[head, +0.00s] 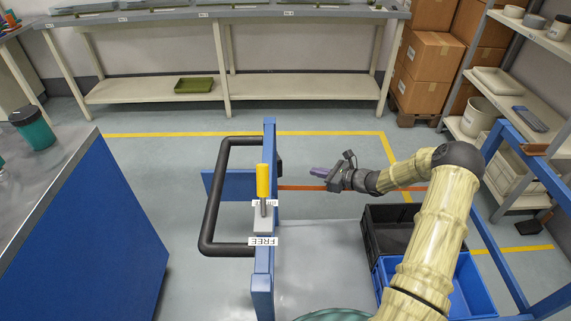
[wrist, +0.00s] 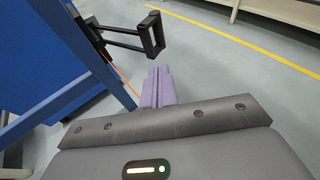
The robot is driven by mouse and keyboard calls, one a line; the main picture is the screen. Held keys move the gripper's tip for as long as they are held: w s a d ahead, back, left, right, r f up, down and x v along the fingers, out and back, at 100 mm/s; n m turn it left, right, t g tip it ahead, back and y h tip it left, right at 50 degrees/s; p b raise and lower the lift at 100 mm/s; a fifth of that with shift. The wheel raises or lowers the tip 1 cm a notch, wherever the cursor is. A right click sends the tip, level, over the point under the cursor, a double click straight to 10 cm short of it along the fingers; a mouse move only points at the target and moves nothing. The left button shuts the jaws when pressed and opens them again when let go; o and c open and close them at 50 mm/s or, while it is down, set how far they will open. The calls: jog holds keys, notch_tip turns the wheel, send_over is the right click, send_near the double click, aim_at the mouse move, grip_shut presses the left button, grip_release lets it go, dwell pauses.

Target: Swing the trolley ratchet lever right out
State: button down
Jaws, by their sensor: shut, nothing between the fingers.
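The trolley's blue end frame (head: 269,140) stands mid-picture in the head view. A small dark part (head: 279,164) on its right side may be the ratchet lever; its form is too small to tell. An orange strap (head: 300,187) runs right from the frame. In the wrist view a black bracket-like piece (wrist: 153,36) juts from the blue structure; I cannot tell whether it is the lever or the push handle. My gripper (head: 318,171) is right of the frame, apart from it. Its purple fingers (wrist: 158,75) are shut and empty.
A black push handle (head: 208,205) sticks out left of the frame. A yellow-handled lever (head: 263,182) stands by the FREE label (head: 263,241). A blue-sided counter (head: 95,225) is at left. Open floor lies behind.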

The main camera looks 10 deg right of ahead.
jog(key=shift+m, duration=0.3)
jog(key=shift+f, duration=0.1)
jog(key=r+b+x, duration=0.1)
jog(key=b+x, duration=0.1)
jog(key=x, duration=1.1)
jog(key=shift+w+a, duration=0.35)
jog(key=shift+w+f, duration=0.1)
jog(key=shift+w, duration=0.05)
